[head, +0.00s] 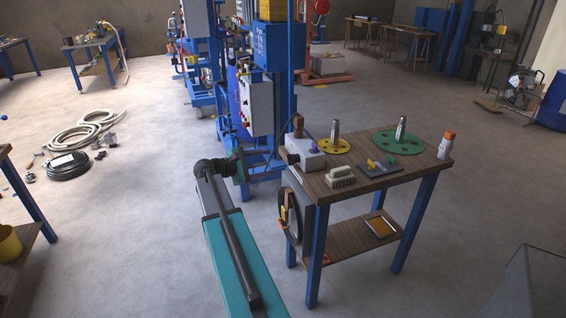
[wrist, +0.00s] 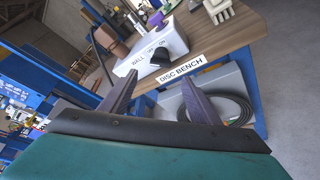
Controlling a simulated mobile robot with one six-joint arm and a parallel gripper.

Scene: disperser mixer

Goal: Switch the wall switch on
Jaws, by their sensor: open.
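The wall switch is a pale box (wrist: 150,55) at the edge of the bench in the wrist view, with the words WALL and ON on it. A black knob or lever (wrist: 180,65) sits on its near face; I cannot tell its setting. The box also shows in the head view (head: 307,159) at the bench's left end. My gripper (wrist: 162,79) is open and empty, its two dark fingers pointing toward the box with a gap between. In the head view my gripper (head: 240,165) is left of the bench, apart from the box.
The wooden bench (head: 350,185), labelled DISC BENCH, carries a brush (head: 341,177), a yellow disc (head: 328,146), a green disc (head: 398,143) and a white bottle (head: 446,145). The blue mixer frame (head: 290,90) stands behind my gripper. A coiled cable (wrist: 225,107) hangs below the benchtop.

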